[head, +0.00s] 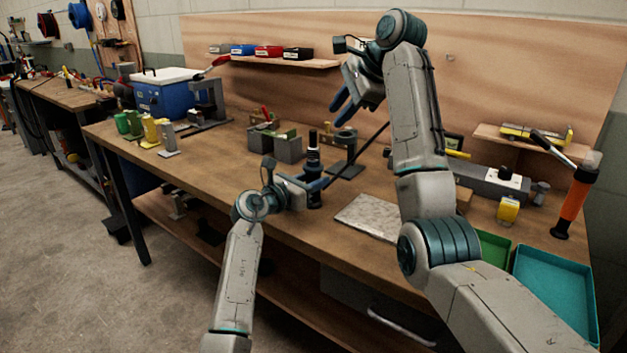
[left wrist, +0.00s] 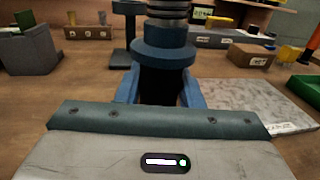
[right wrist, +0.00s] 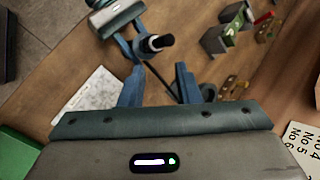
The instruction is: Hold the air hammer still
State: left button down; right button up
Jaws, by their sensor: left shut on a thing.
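The air hammer (head: 313,154) is a dark, upright cylinder over the middle of the workbench. My left gripper (head: 317,185) is shut around its lower part. In the left wrist view, the air hammer (left wrist: 165,55) shows a blue collar and ribbed neck above the two blue fingers, with a dark body between them. I cannot tell whether its lower end touches the bench. My right gripper (head: 346,103) is raised above and behind the air hammer, open and empty. The right wrist view shows its fingers apart, with the air hammer (right wrist: 155,43) farther off beyond them.
A pale speckled plate (head: 368,217) lies right of the air hammer. Grey blocks (head: 288,149) and a dark stand (head: 345,168) are behind it. A green tray (head: 493,249), a teal tray (head: 556,290) and an orange-handled tool (head: 573,201) are at the right. The front left bench is clear.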

aim_at(313, 144)
jog(key=shift+w+a+f+m, duration=0.6)
jog(key=shift+f+m, duration=0.55)
jog(key=shift+m, duration=0.7)
jog(key=shift+w+a+f+m, duration=0.35)
jog(key=shift+a+f+m, duration=0.65)
jog(key=shift+m, duration=0.8)
jog(key=shift+w+a+f+m, duration=0.5)
jog(key=shift+f+m, duration=0.8)
jog(key=shift+m, duration=0.55)
grip_shut()
